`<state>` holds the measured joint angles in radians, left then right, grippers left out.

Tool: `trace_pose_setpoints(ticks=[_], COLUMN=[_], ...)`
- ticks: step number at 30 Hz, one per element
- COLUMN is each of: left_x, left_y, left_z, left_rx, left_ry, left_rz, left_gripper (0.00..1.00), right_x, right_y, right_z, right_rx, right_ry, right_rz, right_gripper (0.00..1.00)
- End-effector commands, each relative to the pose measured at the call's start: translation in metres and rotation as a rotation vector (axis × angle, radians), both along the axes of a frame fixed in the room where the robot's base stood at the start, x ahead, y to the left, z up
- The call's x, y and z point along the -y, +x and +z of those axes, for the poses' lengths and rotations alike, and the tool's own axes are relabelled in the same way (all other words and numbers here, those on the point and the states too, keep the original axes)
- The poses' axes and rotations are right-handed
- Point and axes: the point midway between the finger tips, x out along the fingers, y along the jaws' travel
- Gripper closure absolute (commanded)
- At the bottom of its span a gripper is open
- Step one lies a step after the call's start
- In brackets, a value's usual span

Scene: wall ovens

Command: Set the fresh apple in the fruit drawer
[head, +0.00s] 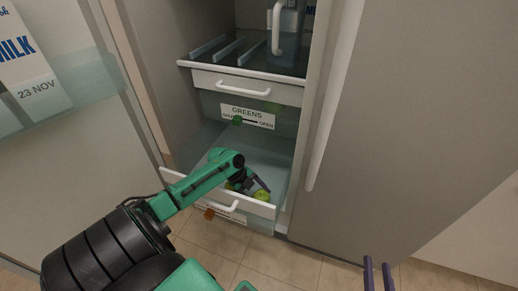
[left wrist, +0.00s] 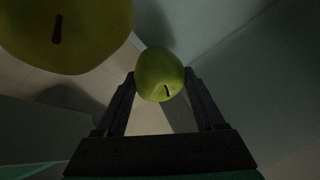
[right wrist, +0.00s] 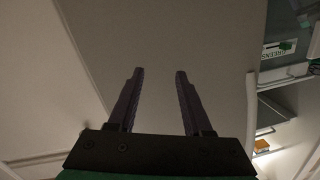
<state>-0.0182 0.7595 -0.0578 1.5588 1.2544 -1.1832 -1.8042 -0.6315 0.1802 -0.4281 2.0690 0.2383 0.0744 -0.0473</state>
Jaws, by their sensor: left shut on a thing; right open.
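My left gripper (head: 258,186) reaches down into the open lower drawer (head: 265,211) of the fridge. In the left wrist view its fingers are shut on a yellow-green apple (left wrist: 159,76) with a dark stem. A second, larger-looking yellow-green apple (left wrist: 65,35) is close to the camera at upper left. The head view shows a yellow-green apple (head: 262,196) by the fingertips and part of another behind my wrist. I cannot tell whether the held apple touches the drawer floor. My right gripper (head: 378,260) is open and empty, also in the right wrist view (right wrist: 160,75).
The drawer label is mostly hidden by the handle; an orange slider (head: 209,213) shows there. Above is a GREENS label (head: 247,115) with a green slider, and a shut white-handled drawer (head: 240,87). A fridge door with a milk carton (head: 30,75) stands left; another door (head: 400,120) stands right.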

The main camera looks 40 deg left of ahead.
Motion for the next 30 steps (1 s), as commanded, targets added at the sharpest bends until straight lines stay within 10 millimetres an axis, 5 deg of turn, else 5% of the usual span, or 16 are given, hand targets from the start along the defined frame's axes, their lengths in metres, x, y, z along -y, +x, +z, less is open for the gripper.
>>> trace_pose_setpoints(ticks=[4,5,6,19,22,27,30], left_x=[0.000,0.000,0.000,-0.003,-0.007,-0.013,-0.027], left_y=[0.000,0.000,0.000,-0.003,-0.005,-0.010,-0.019], left_z=[0.000,0.000,0.000,0.007,0.014,0.027,0.057], left_rx=[0.000,-0.001,-0.001,-0.002,-0.003,-0.002,-0.002], left_ry=[0.000,0.000,0.000,0.000,0.000,0.000,0.003], left_rz=[0.000,0.000,0.000,0.000,0.001,0.000,0.000], left_gripper=[0.92,0.22,0.17,0.17,0.17,0.17,0.17], right_x=[0.000,0.000,0.000,-0.001,-0.002,-0.003,-0.004], right_y=[0.000,0.000,0.000,-0.002,-0.033,-0.071,-0.072], right_z=[0.000,0.000,0.000,-0.001,-0.041,-0.076,-0.054], right_rx=[0.000,0.000,-0.001,-0.021,-0.151,-0.295,-0.314], right_ry=[0.000,0.000,0.000,-0.001,-0.028,-0.046,-0.059], right_rz=[0.000,0.000,0.000,0.004,0.027,0.053,0.066], right_gripper=[0.50,0.50,0.50,0.50,0.50,0.50,0.50])
